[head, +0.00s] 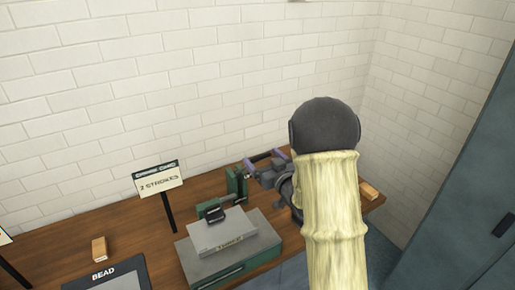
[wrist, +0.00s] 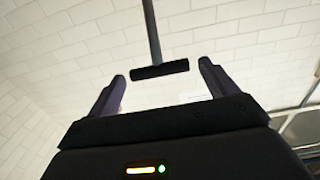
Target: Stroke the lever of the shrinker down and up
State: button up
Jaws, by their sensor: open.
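A small green upright machine (head: 236,183), apparently the shrinker, stands on the wooden bench just left of my gripper in the head view. In the wrist view, a dark lever (wrist: 152,32) comes down from the top edge and ends in a black crossbar handle (wrist: 160,70). My gripper (wrist: 162,71) is open, with one purple finger on each side of the handle. A gap shows between each finger and the bar; how far away the bar is in depth I cannot tell. In the head view, my gripper (head: 262,166) is partly hidden by my arm, and I cannot make out the lever.
A green box (head: 260,257) with a grey plate (head: 221,234) lies in front. A sign reading "2 strokes" (head: 160,184) stands to the left. A small wooden block (head: 99,248) and a "BEAD" board (head: 105,278) are further left. Another block (head: 369,190) lies right of my arm. A brick wall closes the back.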

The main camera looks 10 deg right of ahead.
jog(key=shift+p+x, duration=0.55)
jog(key=shift+x, duration=1.4)
jog(key=c, duration=1.4)
